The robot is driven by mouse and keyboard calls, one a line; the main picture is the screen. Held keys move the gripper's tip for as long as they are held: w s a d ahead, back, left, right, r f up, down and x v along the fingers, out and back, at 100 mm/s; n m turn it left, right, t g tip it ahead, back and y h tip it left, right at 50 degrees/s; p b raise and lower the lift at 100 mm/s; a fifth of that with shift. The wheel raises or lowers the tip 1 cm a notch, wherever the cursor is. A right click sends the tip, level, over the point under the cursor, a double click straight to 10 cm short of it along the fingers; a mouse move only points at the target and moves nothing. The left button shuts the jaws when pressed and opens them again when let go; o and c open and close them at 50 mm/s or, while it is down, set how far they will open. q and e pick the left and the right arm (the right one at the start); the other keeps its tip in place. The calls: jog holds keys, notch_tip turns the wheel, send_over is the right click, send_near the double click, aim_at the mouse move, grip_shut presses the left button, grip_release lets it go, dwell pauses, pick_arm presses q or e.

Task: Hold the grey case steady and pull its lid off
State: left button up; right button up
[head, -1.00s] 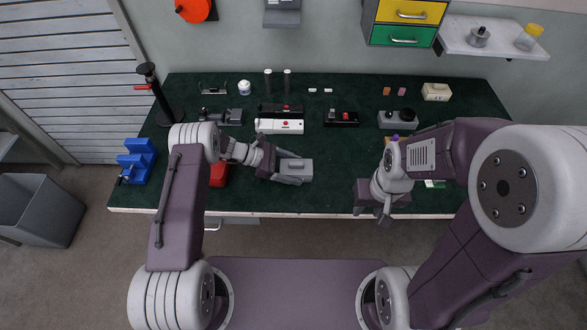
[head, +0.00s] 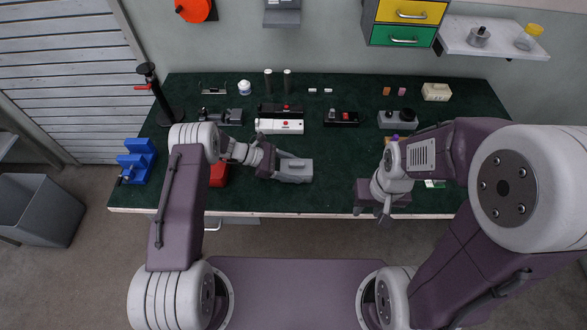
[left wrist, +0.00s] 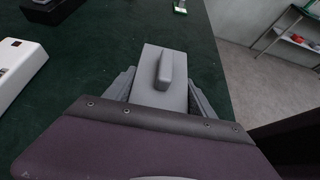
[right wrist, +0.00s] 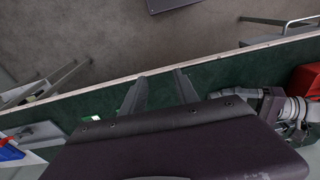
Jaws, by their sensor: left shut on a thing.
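The grey case (head: 296,170) lies on the green bench top, left of the middle. In the left wrist view its lid (left wrist: 157,65) is on top, with a raised ridge (left wrist: 164,68) along it. My left gripper (head: 284,169) is shut on the grey case, one finger along each side. My right gripper (head: 371,215) is at the bench's front edge, right of the case and apart from it. In the right wrist view its two fingers (right wrist: 162,90) stand apart with nothing between them. The seam between lid and case is too small to tell.
A white box (head: 280,127) and a black box (head: 342,118) lie behind the case. A red box (head: 219,174) is left of it, partly behind my left arm. A blue holder (head: 137,161) stands at the left edge. The bench between case and right gripper is clear.

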jog(key=shift+o, duration=0.4)
jog(key=shift+w, duration=0.1)
notch_tip(320, 180, up, 2)
jog(key=r+n+g, duration=0.1)
jog(key=n, duration=1.7)
send_over(300, 163)
notch_tip(300, 163, down, 12)
jog(key=shift+d+f, duration=0.1)
jog(key=shift+f, duration=0.1)
grip_shut()
jog(key=shift+r, duration=0.15)
